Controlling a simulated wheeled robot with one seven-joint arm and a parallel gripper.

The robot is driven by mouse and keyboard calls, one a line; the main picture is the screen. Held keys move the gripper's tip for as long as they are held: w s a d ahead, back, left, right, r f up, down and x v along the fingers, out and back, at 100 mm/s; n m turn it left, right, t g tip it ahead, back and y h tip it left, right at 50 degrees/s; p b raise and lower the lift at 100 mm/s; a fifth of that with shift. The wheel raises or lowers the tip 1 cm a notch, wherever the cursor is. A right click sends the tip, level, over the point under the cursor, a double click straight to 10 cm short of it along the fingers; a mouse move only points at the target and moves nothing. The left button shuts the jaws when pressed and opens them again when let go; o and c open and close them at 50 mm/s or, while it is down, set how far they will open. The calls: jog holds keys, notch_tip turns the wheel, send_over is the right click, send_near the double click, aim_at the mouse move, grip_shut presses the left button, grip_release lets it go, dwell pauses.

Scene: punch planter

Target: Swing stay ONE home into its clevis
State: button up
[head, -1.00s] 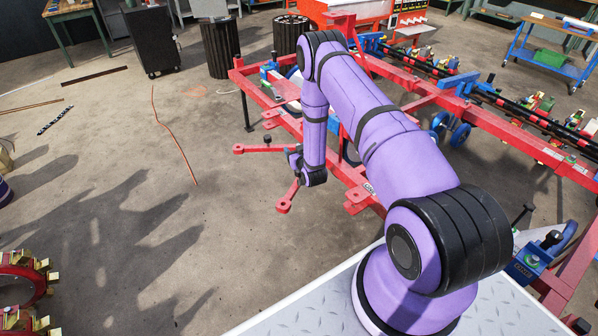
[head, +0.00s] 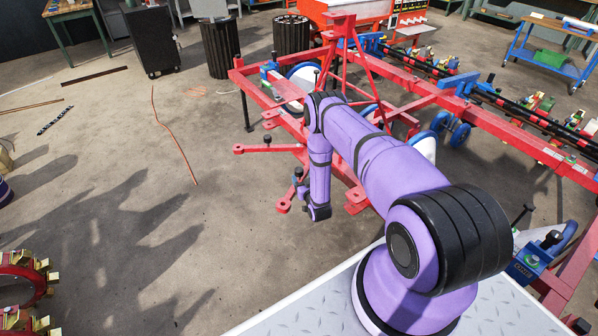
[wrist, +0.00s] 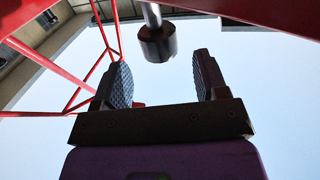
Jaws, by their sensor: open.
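Two red stays with eyed ends stick out from the red frame. One stay (head: 265,149) points left; the other ends in an eye (head: 283,207) lower down, beside my gripper (head: 302,189). I cannot tell which is stay ONE. Red plates with holes (head: 357,197), which may be a clevis, jut from the frame right of my wrist. My gripper in the wrist view (wrist: 160,82) is open and points up. A dark cylinder on a silver rod (wrist: 157,43) hangs beyond and between the fingertips, apart from both. My forearm hides part of the frame.
The long red frame (head: 440,100) with blue-hubbed wheels fills the back and right. A red bar (wrist: 255,15) crosses the top of the wrist view. Open concrete floor (head: 120,190) lies to the left. A thin copper-coloured rod (head: 172,135) lies on it.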

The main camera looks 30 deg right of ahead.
aim_at(301, 174)
jog(key=shift+x, duration=2.45)
